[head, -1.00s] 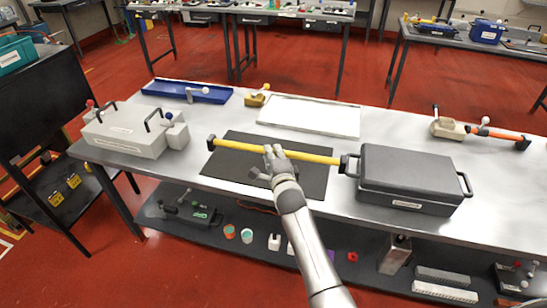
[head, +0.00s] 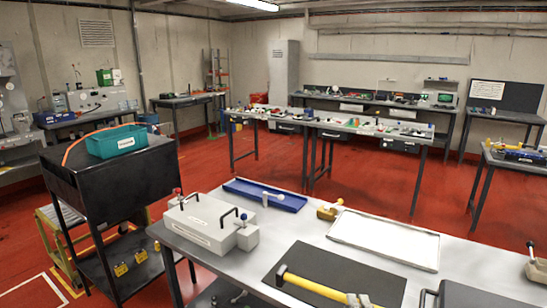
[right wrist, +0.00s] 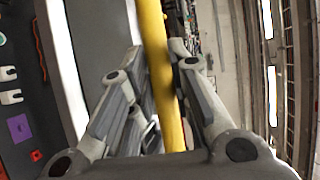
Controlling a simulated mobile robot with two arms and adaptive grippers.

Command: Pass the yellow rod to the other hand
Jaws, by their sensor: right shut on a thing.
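The yellow rod (head: 318,286) with a dark left end shows at the bottom of the head view, over the dark mat (head: 385,285). Its right part is hidden by the gripper and cut off by the frame edge. My right gripper (head: 360,300) is shut on the rod near its middle; only the gripper's tip shows in the head view. In the right wrist view, the rod (right wrist: 155,75) runs between the fingers of the right gripper (right wrist: 156,55). I cannot tell whether the rod touches the mat. My left gripper is in no current view.
On the bench are a grey box with handles (head: 205,224), a blue tray (head: 262,195), a white tray (head: 385,240) and a yellow-and-tan piece (head: 328,212). A dark grey case (head: 470,296) is at the bottom right. A black cart (head: 100,170) with a teal bin (head: 117,141) stands left.

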